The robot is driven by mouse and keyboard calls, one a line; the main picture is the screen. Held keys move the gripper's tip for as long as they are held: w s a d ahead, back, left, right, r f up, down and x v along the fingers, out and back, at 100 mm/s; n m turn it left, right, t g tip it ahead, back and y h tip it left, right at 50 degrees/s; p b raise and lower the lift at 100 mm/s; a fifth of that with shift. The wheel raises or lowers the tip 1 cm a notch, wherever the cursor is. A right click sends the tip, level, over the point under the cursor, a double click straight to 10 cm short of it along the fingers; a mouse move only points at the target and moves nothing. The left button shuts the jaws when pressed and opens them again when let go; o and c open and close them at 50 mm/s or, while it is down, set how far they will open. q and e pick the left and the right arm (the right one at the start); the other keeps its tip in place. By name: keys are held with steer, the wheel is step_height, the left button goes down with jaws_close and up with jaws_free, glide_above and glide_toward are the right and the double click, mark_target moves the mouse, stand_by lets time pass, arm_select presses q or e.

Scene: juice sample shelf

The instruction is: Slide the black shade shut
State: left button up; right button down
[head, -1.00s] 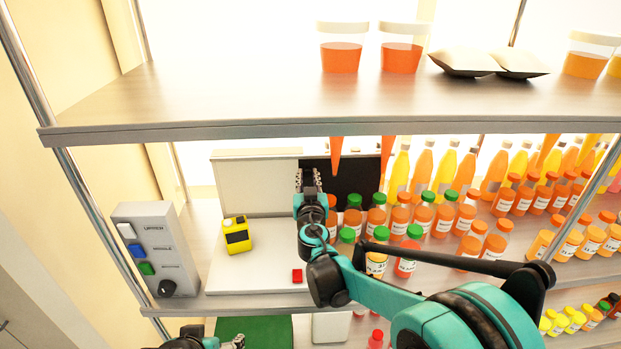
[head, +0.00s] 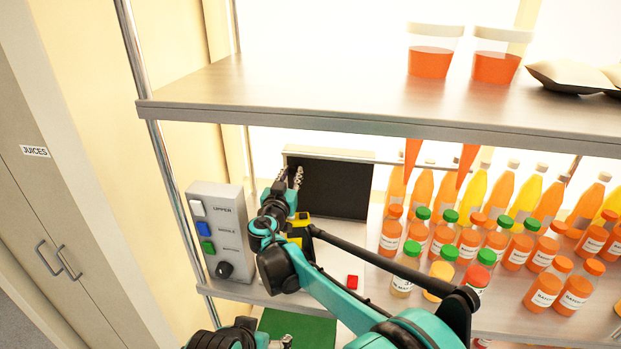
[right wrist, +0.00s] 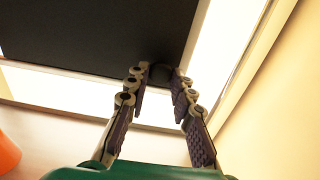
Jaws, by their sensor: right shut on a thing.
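The black shade (head: 335,190) is a flat dark panel standing upright at the back of the middle shelf, in front of a pale backing panel. It reaches almost to the backing's left end. My right gripper (head: 291,178) is at the shade's left edge. In the right wrist view, the fingers (right wrist: 160,85) are shut on a small dark grip at the edge of the shade (right wrist: 95,35). The grip is partly hidden between the fingers. My left gripper (head: 278,342) shows only in part at the bottom of the head view, and its jaws are unclear.
A switch box (head: 220,235) stands left on the middle shelf. A yellow device (head: 299,232) is partly behind my right arm, with a red block (head: 352,282) nearby. Juice bottles (head: 470,240) crowd the right. The upper shelf edge (head: 380,131) runs above my gripper.

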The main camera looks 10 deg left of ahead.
steer(key=shift+a, duration=0.5)
steer(key=c, duration=1.6)
jaws_free()
steer(key=shift+a, duration=0.15)
step_height(320, 180, up, 10)
